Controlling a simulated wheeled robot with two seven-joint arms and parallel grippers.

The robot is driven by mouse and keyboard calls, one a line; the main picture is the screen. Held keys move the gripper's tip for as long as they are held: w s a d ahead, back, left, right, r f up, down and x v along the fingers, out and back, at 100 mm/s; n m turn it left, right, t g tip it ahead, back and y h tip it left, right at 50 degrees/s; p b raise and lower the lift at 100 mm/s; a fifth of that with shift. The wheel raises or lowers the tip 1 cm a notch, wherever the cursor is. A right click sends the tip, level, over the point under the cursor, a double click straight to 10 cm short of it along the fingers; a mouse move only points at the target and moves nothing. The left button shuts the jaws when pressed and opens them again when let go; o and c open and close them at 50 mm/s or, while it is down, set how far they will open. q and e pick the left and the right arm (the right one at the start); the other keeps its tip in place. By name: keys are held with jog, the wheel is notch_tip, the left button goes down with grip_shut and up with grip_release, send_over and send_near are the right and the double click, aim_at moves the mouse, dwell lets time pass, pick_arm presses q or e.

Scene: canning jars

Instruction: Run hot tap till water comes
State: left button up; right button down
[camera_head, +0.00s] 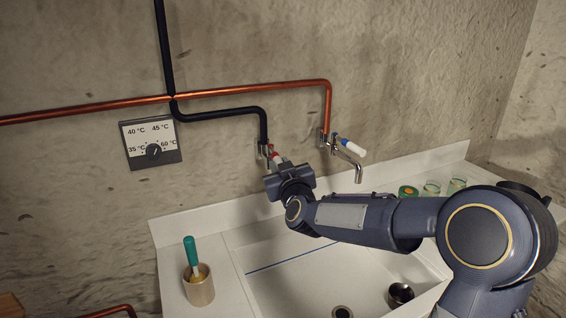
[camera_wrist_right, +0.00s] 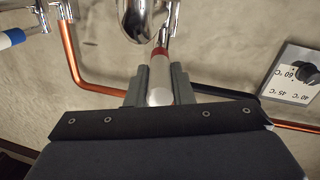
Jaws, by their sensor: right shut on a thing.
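The hot tap, with a red-banded white lever (camera_head: 274,153), is on the wall at the end of the black pipe. My right gripper (camera_head: 281,168) is at this lever and hides most of the tap in the head view. In the right wrist view the fingers of the right gripper (camera_wrist_right: 160,90) are shut on the white end of the lever (camera_wrist_right: 160,72), one on each side. The chrome tap body (camera_wrist_right: 143,18) is just above them there. I see no water stream in either view. My left gripper is not in view.
A blue-banded tap (camera_head: 349,148) on the copper pipe is to the right. Below is a white sink (camera_head: 290,280) with a dark cup (camera_head: 399,294). A brush holder (camera_head: 200,288) is left, jars (camera_head: 432,187) right. A temperature dial (camera_head: 152,143) is on the wall.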

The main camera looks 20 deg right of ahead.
pick_arm(q)
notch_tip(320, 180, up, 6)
jog(key=p, duration=0.5)
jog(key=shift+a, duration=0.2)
pick_arm(e)
jog(key=shift+w+a+m+g+h, duration=0.25)
jog(key=shift+a+m+g+h, duration=0.1)
jog(key=shift+a+m+h, duration=0.5)
jog(key=shift+w+a+m+g+h, duration=0.2)
jog(key=shift+a+m+g+h, duration=0.3)
jog(key=shift+h, duration=0.6)
jog(key=shift+w+a+m+g+h, duration=0.25)
jog(key=shift+a+m+h, duration=0.45)
jog(key=shift+h, duration=0.25)
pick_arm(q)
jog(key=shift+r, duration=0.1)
pick_arm(e)
jog(key=shift+d, duration=0.1)
jog(key=c, duration=1.3)
grip_release()
pick_arm(q)
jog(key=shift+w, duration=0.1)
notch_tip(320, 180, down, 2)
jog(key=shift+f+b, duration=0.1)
jog(key=shift+b, duration=0.9)
pick_arm(e)
jog(key=v, duration=0.7)
jog(key=shift+s+a, duration=0.2)
jog(key=shift+s, duration=0.1)
